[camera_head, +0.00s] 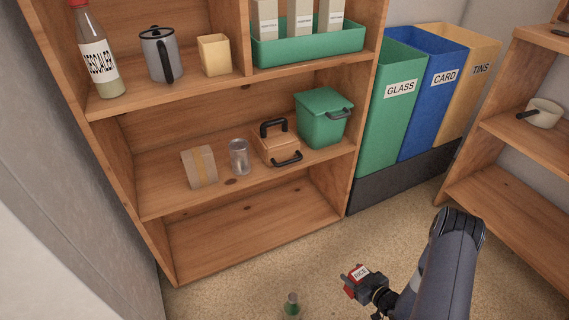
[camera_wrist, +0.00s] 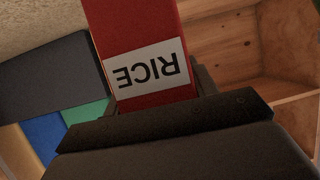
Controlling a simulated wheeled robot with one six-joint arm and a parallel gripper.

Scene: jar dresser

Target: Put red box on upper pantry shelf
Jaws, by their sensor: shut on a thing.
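The red box (camera_head: 352,285) has a white label reading RICE. My gripper (camera_head: 358,280) is shut on it and holds it low, in front of the wooden shelf unit. In the wrist view the red box (camera_wrist: 135,25) fills the upper middle, with its label upside down, between the dark fingers. The upper shelf (camera_head: 180,92) of the large wooden unit holds a descaler bottle (camera_head: 99,62), a grey jug (camera_head: 160,55) and a cream cup (camera_head: 215,56). Which unit is the pantry is not marked in view.
The bottom shelf (camera_head: 255,232) is empty. Recycling bins (camera_head: 405,120) stand at right. A green bottle (camera_head: 291,305) stands on the floor. Another wooden unit (camera_head: 510,135) holds a pan (camera_head: 541,113).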

